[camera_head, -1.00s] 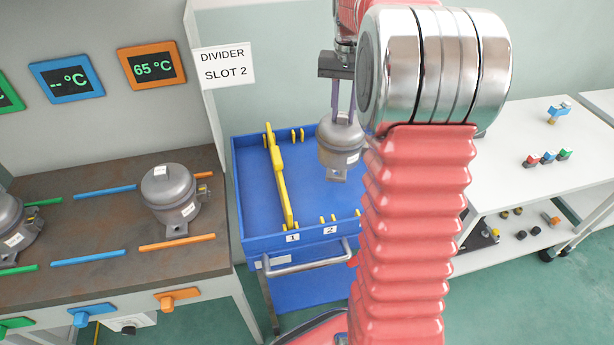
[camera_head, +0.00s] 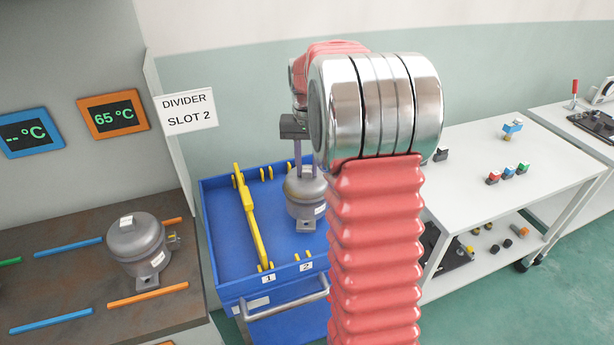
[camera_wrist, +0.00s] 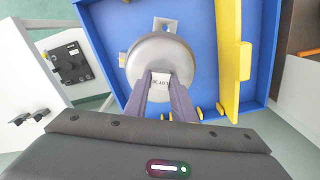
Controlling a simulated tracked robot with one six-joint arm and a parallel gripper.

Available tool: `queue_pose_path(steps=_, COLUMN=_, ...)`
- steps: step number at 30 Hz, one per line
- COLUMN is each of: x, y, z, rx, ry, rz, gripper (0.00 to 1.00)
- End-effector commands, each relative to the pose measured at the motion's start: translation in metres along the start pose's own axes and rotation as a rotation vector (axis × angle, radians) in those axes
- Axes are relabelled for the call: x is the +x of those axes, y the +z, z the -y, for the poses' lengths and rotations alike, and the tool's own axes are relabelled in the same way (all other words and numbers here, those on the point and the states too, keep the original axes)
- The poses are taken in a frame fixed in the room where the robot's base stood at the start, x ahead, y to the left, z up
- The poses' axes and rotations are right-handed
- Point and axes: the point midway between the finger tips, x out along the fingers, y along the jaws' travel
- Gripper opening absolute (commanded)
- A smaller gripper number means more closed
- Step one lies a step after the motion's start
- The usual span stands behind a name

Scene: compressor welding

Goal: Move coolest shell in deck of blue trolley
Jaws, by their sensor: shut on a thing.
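A grey compressor shell (camera_head: 305,207) is in my gripper (camera_head: 306,172), whose two purple fingers are shut on its top. The held shell (camera_wrist: 160,55) also shows in the wrist view, with a white label between the fingertips. It is upright over the right part of the blue trolley's deck (camera_head: 225,230), on the slot 2 side of the yellow divider (camera_head: 250,215). I cannot tell whether its base touches the deck. My arm hides the deck's right edge. The blue display (camera_head: 32,132) reads "--°C".
Another shell (camera_head: 136,245) stands on the brown bench between orange bars, under the orange display (camera_head: 113,115) reading 65 °C. A sign (camera_head: 188,112) says "DIVIDER SLOT 2". A white table (camera_head: 475,165) with small coloured parts stands right of the trolley.

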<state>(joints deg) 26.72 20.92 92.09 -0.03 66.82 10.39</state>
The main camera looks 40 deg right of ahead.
Motion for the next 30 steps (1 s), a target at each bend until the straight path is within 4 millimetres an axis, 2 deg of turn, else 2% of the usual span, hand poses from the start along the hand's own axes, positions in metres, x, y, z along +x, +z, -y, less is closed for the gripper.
queue_pose_path(steps=5, x=0.002, y=0.0, z=0.0, rx=-0.001, ry=0.0, rz=-0.001, gripper=0.0)
queue_pose_path(steps=15, x=0.036, y=0.0, z=0.001, rx=-0.001, ry=0.0, rz=-0.001, gripper=0.0)
queue_pose_path(steps=26, x=0.038, y=0.0, z=0.001, rx=-0.002, ry=0.0, rz=-0.001, gripper=0.0)
queue_pose_path(steps=27, x=0.039, y=0.001, z=0.001, rx=-0.002, ry=0.0, rz=0.001, gripper=0.24)
queue_pose_path(steps=30, x=0.039, y=0.001, z=0.001, rx=-0.002, ry=0.0, rz=0.001, gripper=0.32)
